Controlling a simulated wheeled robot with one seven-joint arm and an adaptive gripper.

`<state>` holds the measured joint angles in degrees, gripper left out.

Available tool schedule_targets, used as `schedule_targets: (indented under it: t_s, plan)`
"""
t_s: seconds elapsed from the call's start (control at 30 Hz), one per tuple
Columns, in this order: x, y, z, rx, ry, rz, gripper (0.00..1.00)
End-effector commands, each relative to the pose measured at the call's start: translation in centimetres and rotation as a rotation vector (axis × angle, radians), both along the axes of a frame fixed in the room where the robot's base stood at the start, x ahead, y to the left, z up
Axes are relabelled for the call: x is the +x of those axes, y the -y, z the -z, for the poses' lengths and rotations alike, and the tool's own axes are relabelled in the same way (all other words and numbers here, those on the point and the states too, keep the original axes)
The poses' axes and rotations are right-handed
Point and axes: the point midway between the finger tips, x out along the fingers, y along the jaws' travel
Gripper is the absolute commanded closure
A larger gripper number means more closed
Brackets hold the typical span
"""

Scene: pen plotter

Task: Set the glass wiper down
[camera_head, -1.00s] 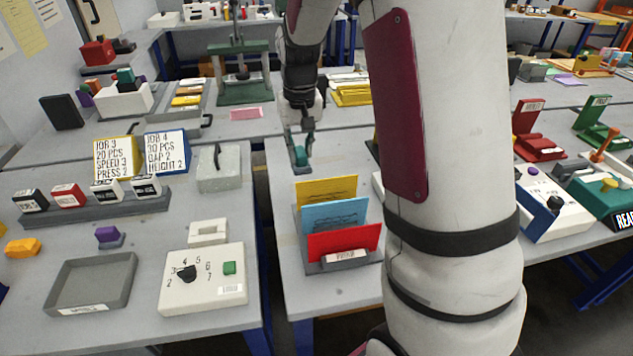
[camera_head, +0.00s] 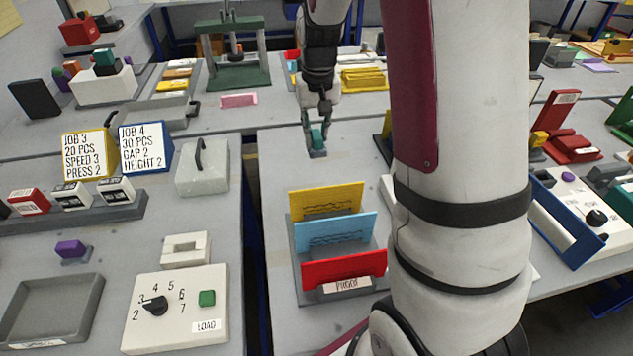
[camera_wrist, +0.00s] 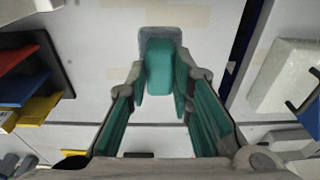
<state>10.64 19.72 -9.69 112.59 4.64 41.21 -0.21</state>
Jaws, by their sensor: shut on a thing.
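The glass wiper (camera_head: 317,140) has a teal grip block on a grey pad. My gripper (camera_head: 318,119) points down and is shut on the teal block. In the wrist view the wiper (camera_wrist: 160,62) sits between the fingertips of my gripper (camera_wrist: 160,85), with its grey pad beyond them. The wiper is at or just above the grey table (camera_head: 280,175), behind the card rack; I cannot tell whether the pad touches the surface.
The rack (camera_head: 300,265) with yellow, blue and red cards stands in front of the wiper. A pale block with a black handle (camera_head: 203,168) stands left, across a gap between tables. My arm hides much of the right side. Bare tabletop surrounds the wiper.

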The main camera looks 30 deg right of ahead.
Motion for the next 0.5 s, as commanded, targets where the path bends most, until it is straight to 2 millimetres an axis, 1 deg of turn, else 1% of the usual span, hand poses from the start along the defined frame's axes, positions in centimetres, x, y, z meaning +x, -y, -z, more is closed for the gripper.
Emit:
schedule_targets:
  t_s: [0.03,0.17,0.4,0.5]
  plan:
    - [0.0,0.0,0.8,0.0,-0.001,0.0,1.0]
    - [0.0,0.0,1.8,0.0,-0.001,0.0,1.0]
    - [-0.1,0.0,6.0,0.001,-0.004,0.001,1.0]
    - [-0.1,0.0,7.1,0.0,-0.001,0.001,1.0]
